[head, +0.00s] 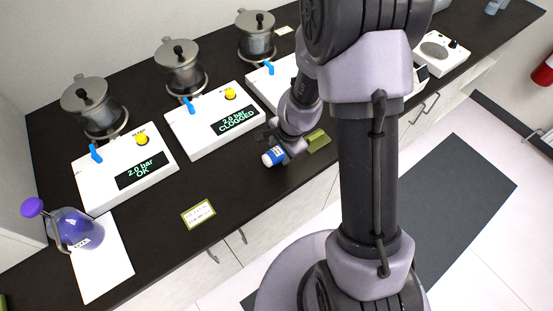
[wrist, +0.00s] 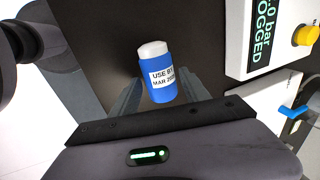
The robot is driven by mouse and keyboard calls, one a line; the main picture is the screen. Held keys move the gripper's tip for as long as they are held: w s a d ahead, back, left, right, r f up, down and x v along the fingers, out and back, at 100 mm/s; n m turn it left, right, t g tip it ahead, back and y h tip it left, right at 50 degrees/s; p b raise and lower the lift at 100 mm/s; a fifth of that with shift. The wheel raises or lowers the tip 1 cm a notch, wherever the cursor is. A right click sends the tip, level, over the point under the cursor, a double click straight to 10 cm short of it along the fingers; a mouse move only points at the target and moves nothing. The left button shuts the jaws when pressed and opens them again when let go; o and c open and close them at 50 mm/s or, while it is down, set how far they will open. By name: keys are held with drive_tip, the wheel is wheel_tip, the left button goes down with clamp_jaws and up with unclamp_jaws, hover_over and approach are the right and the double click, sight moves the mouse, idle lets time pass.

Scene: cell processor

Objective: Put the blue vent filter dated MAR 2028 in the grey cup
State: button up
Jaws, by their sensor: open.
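A blue vent filter (wrist: 162,83) with a white cap lies between my gripper's fingers (wrist: 158,92) in the wrist view. Its white label reads USE BY and MAR 20-something; the last digits are not clear. In the head view the blue and white filter (head: 273,156) is at the front part of the dark counter, below the middle box. My gripper (head: 284,149) is open, with a finger on each side of the filter; I cannot tell whether they touch it. I cannot make out a grey cup for certain; a small blue-grey object (head: 494,7) stands at the far right end.
White control boxes (head: 125,168) with displays, blue levers and yellow knobs line the counter (head: 150,225). Lidded metal pots (head: 95,105) stand behind them. A purple flask (head: 75,230) is at left. An olive item (head: 318,140) lies right of my gripper, a yellow-edged card (head: 198,213) to the left.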

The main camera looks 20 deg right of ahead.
drive_tip(key=shift+w+f, duration=0.2)
drive_tip(key=shift+f, duration=0.5)
drive_tip(key=shift+r, duration=0.15)
clamp_jaws()
